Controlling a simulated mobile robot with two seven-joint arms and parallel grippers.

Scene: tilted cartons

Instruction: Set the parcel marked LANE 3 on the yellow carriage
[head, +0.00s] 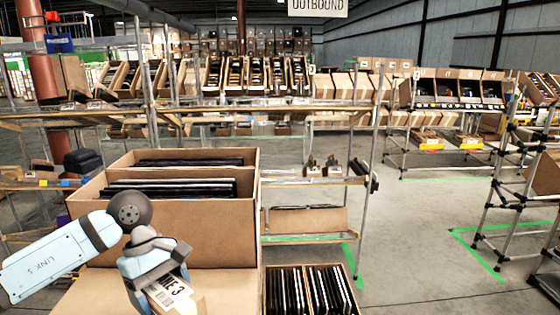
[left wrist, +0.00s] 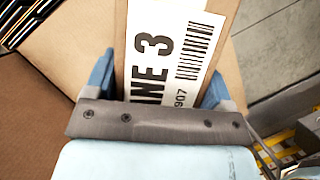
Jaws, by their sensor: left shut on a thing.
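The parcel marked LANE 3 (head: 180,299) is a small brown carton with a white label and barcode. My left gripper (head: 164,284) is shut on it at the lower left of the head view. In the left wrist view, the parcel (left wrist: 178,45) sits between both blue fingers, its label facing the camera. Its lower end is hidden by the gripper. A yellow part on a grey frame (left wrist: 297,141) shows at the lower right of the left wrist view; I cannot tell whether it is the carriage. My right gripper is not in view.
Large open cartons (head: 215,215) of dark flat items stand right behind my left gripper. A carton of dark upright items (head: 310,268) is to its right. A metal-tube rack (head: 320,182) stands behind. Grey floor (head: 420,250) is clear at the right.

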